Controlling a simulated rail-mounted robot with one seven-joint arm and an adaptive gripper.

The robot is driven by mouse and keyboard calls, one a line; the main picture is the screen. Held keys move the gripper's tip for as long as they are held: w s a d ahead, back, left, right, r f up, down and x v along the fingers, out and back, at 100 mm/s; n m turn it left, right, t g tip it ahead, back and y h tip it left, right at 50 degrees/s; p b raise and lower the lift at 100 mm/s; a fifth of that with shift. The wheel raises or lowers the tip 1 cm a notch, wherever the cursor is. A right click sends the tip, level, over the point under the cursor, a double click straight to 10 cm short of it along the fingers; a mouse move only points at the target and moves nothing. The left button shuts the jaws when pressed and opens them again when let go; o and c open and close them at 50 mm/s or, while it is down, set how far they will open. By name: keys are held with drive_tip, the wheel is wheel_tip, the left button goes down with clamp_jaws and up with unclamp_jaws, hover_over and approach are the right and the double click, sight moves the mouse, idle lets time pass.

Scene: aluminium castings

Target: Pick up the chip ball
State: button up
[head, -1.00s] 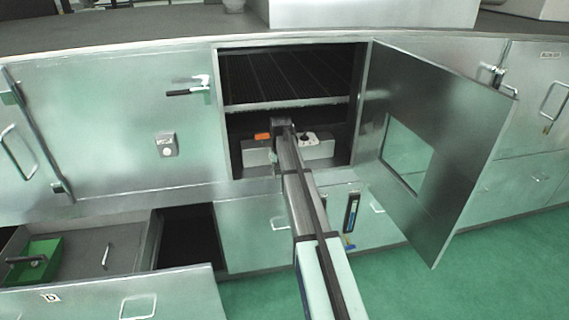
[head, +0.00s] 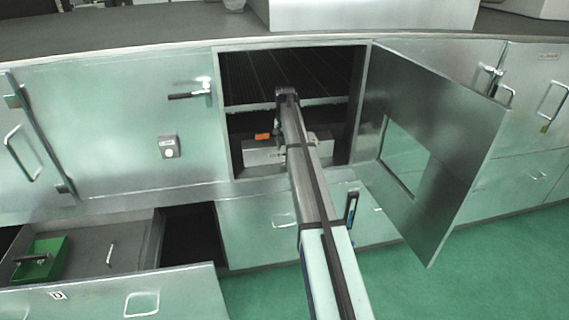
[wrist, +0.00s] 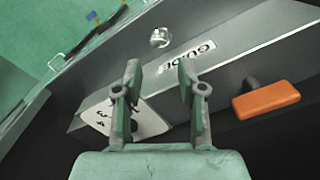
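A small shiny, roundish metallic thing (wrist: 160,38) shows in the wrist view, ahead of my fingers near the edge of a grey box marked "GUIDE" (wrist: 235,52). It may be the chip ball, but it is too small to be sure. My gripper (wrist: 160,82) is open, its two fingers apart with nothing between them. The shiny thing lies beyond the fingertips, not touching them. In the head view, my arm reaches into the open cabinet compartment, and I cannot make out the chip ball there.
An orange handle (wrist: 265,100) and a white marked plate (wrist: 135,117) are on or beside the box. The compartment has a ribbed shelf above and an open door (head: 440,150) with a window at right. A drawer at lower left holds a green box (head: 42,260).

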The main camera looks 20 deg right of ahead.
sight(284, 165)
drive_tip(key=shift+f+p, duration=1.45)
drive_tip(key=shift+f, duration=2.85)
drive_tip(key=c, duration=0.7)
